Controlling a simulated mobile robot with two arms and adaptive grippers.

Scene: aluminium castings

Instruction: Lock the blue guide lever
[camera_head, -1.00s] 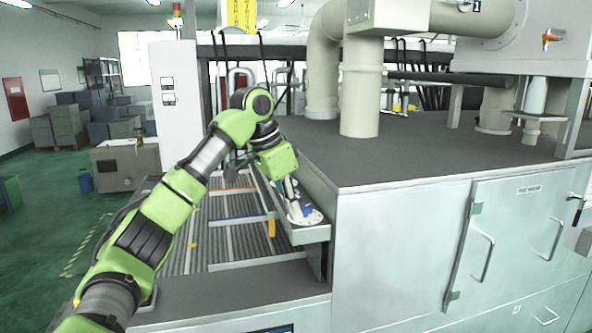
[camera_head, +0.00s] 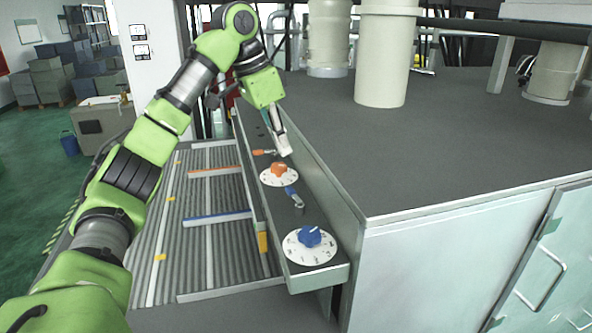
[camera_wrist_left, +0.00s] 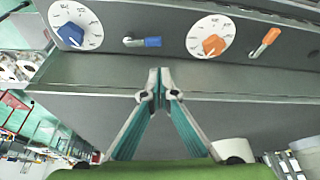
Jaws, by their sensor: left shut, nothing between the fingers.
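The blue guide lever (camera_head: 291,193) sits on the narrow grey panel, between the blue-knob dial and the orange-knob dial. Its blue grip points toward the orange dial and its metal end toward the blue dial. It also shows in the left wrist view (camera_wrist_left: 152,42), lying along the panel. My left gripper (camera_head: 286,150) is shut and empty, above the panel near the orange dial and farther back than the blue lever. In the left wrist view, its closed fingertips (camera_wrist_left: 160,92) appear apart from the lever. My right gripper is not in view.
The blue knob (camera_head: 309,237) is on the panel's near end. The orange knob (camera_head: 279,170) and an orange lever (camera_head: 265,152) are farther back. A raised cabinet wall (camera_head: 330,190) borders the panel on the right; a slatted conveyor bed (camera_head: 180,235) lies left.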

